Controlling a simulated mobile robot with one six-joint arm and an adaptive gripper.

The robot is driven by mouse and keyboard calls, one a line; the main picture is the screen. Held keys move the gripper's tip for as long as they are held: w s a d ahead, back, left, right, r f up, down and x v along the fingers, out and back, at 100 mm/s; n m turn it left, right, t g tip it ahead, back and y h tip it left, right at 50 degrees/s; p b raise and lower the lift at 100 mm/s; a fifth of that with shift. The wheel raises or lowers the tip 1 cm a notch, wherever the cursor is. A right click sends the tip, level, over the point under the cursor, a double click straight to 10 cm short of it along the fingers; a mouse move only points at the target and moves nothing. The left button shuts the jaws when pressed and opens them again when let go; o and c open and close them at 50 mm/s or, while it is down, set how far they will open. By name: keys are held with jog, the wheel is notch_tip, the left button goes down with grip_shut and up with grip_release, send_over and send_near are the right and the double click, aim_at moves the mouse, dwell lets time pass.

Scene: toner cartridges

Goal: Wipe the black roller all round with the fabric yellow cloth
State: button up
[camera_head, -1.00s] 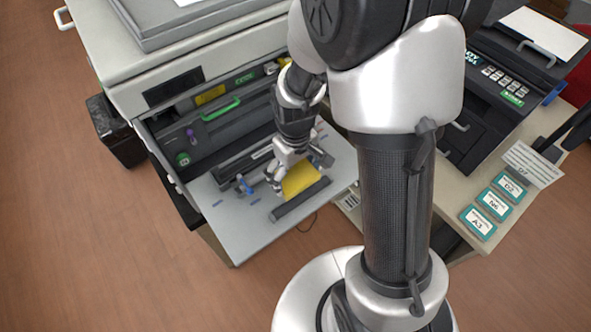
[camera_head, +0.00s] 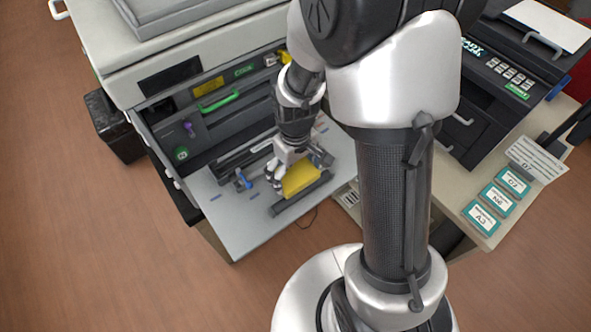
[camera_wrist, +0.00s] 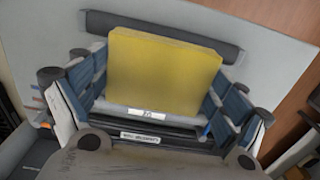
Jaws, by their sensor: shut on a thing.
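The black roller (camera_head: 280,208) lies along the front of the pulled-out grey shelf. In the wrist view the roller (camera_wrist: 104,22) runs across the top, both ends showing. The yellow cloth (camera_head: 300,179) is a thick folded pad; the wrist view also shows the cloth (camera_wrist: 164,74) between my fingers. My gripper (camera_head: 287,178) is shut on the cloth, a blue-grey finger on each side in the wrist view (camera_wrist: 160,88). The roller's underside is hidden.
The grey shelf (camera_head: 236,226) also bears a small blue clamp-like part (camera_head: 243,180) left of my gripper. The open printer (camera_head: 215,125) stands behind. Labelled teal boxes (camera_head: 497,201) sit on a table at the right. A dark bin (camera_head: 115,130) stands at the left.

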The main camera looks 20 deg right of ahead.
aim_at(304, 184)
jog(key=shift+f+b, duration=0.4)
jog(key=shift+f, duration=0.15)
jog(key=shift+s, duration=0.1)
jog(key=shift+s+d+r, duration=0.1)
jog(key=shift+s+d, duration=0.05)
jog(key=shift+s, duration=0.25)
jog(key=shift+s, duration=0.15)
jog(key=shift+s+d, duration=0.2)
jog(key=shift+s, duration=0.2)
jog(key=shift+s+d+f, duration=0.15)
jog(key=shift+s+f, duration=0.05)
jog(key=shift+s, duration=0.35)
jog(key=shift+s+d+r, duration=0.1)
jog(key=shift+s+d, duration=0.05)
jog(key=shift+s, duration=0.35)
